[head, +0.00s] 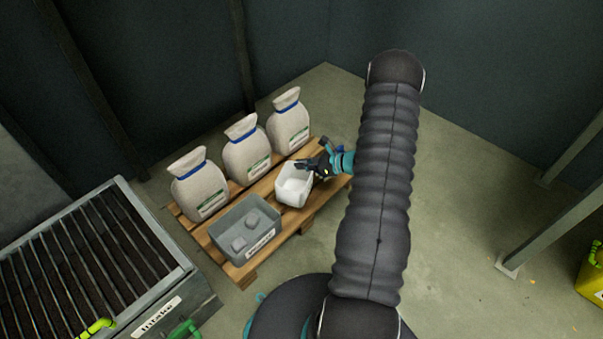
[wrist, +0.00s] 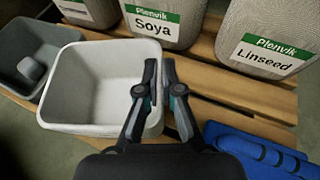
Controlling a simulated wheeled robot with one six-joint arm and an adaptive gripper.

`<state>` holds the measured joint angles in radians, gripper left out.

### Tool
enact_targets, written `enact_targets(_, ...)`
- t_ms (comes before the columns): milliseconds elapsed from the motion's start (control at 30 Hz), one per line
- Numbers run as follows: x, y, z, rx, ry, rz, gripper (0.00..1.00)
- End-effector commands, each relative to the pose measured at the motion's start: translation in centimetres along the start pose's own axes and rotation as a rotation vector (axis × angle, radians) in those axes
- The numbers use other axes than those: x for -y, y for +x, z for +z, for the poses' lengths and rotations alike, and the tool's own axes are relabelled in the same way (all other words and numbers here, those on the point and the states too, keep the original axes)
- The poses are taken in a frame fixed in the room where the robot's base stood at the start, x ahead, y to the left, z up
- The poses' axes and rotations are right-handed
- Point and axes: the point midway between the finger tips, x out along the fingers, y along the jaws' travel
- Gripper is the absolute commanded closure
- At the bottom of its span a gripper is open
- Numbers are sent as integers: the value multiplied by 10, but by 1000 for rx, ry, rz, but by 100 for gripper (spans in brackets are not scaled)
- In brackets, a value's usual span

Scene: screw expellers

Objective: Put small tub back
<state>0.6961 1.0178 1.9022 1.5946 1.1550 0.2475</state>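The small tub (head: 294,186) is a white, open-topped, square container at the front right of the wooden pallet. It looks upright and empty; I cannot tell whether its base touches the slats. In the wrist view the tub (wrist: 85,75) fills the left half. My gripper (wrist: 160,68) is at its right wall, one finger inside and one outside, with the wall filling the narrow gap between them. In the head view my gripper (head: 322,163) reaches the tub's right rim from the right, partly hidden by my arm.
A grey bin (head: 246,235) holding a few grey blocks stands left of the tub on the pallet (head: 242,274). Three sacks (head: 247,157) stand behind, Soya and Linseed among them. A blue object (wrist: 255,150) lies at the right. A grated intake (head: 85,265) is at the left.

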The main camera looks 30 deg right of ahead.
Motion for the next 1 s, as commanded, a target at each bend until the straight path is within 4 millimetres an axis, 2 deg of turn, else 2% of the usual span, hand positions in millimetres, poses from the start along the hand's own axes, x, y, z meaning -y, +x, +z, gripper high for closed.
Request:
enact_targets(167, 1, 8, -4, 0, 0, 0, 100)
enact_targets(467, 1, 22, -37, 1, 1, 0, 100)
enact_targets(867, 1, 24, -42, 1, 0, 0, 100)
enact_targets(900, 1, 23, -40, 0, -1, 0, 86)
enact_targets(967, 1, 23, -40, 0, -1, 0, 71)
enact_targets(1000, 1, 23, -40, 0, 0, 0, 69)
